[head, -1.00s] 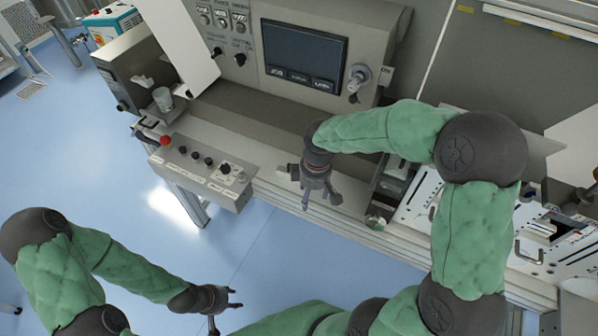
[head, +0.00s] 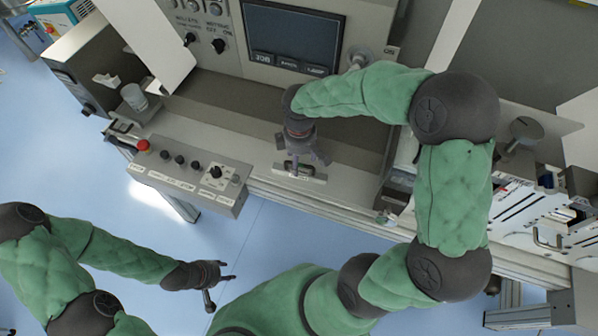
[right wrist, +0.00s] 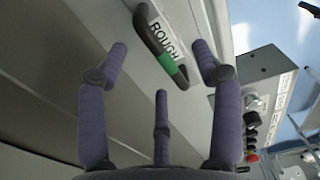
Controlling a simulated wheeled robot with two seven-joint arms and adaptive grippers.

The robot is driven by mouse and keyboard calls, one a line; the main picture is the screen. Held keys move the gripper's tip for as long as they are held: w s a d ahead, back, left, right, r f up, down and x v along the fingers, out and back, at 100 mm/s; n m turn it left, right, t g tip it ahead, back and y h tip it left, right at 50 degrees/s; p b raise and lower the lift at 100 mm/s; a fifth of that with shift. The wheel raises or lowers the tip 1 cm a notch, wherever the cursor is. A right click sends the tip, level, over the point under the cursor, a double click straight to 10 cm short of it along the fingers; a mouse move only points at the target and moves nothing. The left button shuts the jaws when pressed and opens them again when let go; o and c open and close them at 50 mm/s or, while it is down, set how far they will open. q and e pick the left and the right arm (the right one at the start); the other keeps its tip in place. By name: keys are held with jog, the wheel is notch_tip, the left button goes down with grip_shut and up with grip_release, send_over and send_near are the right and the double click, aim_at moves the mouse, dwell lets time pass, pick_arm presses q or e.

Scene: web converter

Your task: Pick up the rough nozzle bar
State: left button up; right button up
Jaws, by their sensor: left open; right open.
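The rough nozzle bar (head: 316,178) is a short pale bar lying near the front edge of the machine's ledge, partly hidden by my right gripper in the head view. In the right wrist view its black handle (right wrist: 155,40) with a green band lies beside the printed word ROUGH, beyond my fingers. My right gripper (head: 305,163) is open, pointing down just over the bar. In the right wrist view its open fingers (right wrist: 162,75) have nothing between them, and I cannot tell whether they touch the handle. My left gripper (head: 220,284) is open and empty over the blue floor.
A control box (head: 190,172) with a red button and several black knobs sits left of the bar. A screen panel (head: 292,38) stands behind. A clear cup (head: 134,97) is at the far left. Slotted plates (head: 520,215) lie at the right.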

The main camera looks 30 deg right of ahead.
aim_at(300, 170)
jog(key=shift+s+f+b, duration=0.15)
jog(key=shift+f+b, duration=0.7)
jog(key=shift+f, duration=1.8)
grip_shut()
